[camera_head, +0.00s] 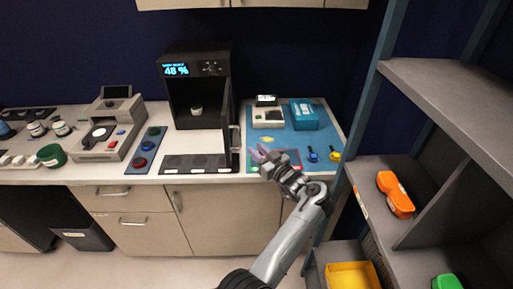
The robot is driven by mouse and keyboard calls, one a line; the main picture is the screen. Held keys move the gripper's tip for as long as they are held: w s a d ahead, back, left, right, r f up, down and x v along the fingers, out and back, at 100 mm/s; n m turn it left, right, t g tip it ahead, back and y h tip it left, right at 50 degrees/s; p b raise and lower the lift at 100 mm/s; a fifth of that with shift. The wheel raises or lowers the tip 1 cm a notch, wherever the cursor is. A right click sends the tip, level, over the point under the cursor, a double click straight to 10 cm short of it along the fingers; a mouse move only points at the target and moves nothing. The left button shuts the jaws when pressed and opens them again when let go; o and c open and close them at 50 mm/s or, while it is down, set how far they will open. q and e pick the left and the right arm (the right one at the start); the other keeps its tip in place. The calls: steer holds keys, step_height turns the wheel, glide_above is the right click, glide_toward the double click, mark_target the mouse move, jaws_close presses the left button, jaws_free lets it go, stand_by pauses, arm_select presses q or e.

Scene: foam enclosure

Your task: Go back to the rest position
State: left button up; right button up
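Part of the mat's front edge and a reddish flat item are hidden behind the gripper.
The blue mat (330,132) carries a teal box (304,115), a white device and small blue and yellow items. Left of it stands a black open-fronted machine (193,78) with a vial inside. A grey shelf unit (440,85) stands close on the right.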

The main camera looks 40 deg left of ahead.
arm_select(q)
steer(key=shift+s+d, duration=0.1)
steer(key=shift+d, duration=0.15)
steer(key=shift+a, duration=0.1)
